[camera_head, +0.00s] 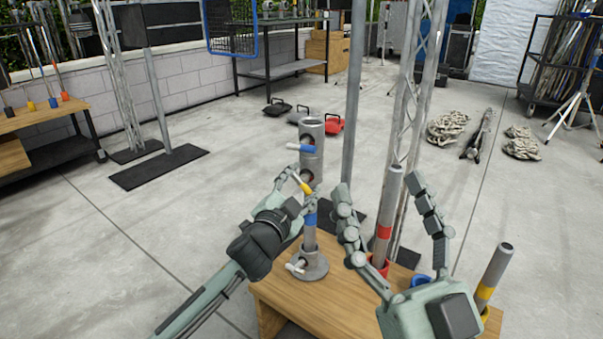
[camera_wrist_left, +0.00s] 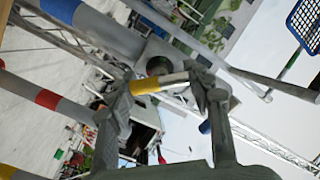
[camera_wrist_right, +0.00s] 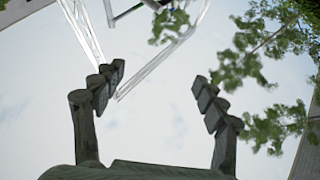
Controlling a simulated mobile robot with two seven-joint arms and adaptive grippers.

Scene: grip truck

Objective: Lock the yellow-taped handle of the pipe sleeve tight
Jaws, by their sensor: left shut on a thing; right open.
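A grey pipe sleeve (camera_head: 312,138) stands upright on a wooden table, over a pipe with a blue band (camera_head: 310,219). A blue-taped handle (camera_head: 301,148) sticks out of its upper part. My left gripper (camera_head: 301,187) is shut on the yellow-taped handle (camera_head: 305,188) below it; the yellow tape also shows between the fingers in the left wrist view (camera_wrist_left: 147,86). Where this handle meets the sleeve is partly hidden by the fingers. My right gripper (camera_head: 387,205) is open and empty, fingers up, right of the sleeve; the right wrist view shows only sky and trees between its fingers.
A red-banded pipe (camera_head: 386,215) and a yellow-banded pipe (camera_head: 491,275) stand on the wooden table (camera_head: 335,300). A round base with a grey handle (camera_head: 312,268) holds the blue-banded pipe. Metal truss posts (camera_head: 410,110) rise behind.

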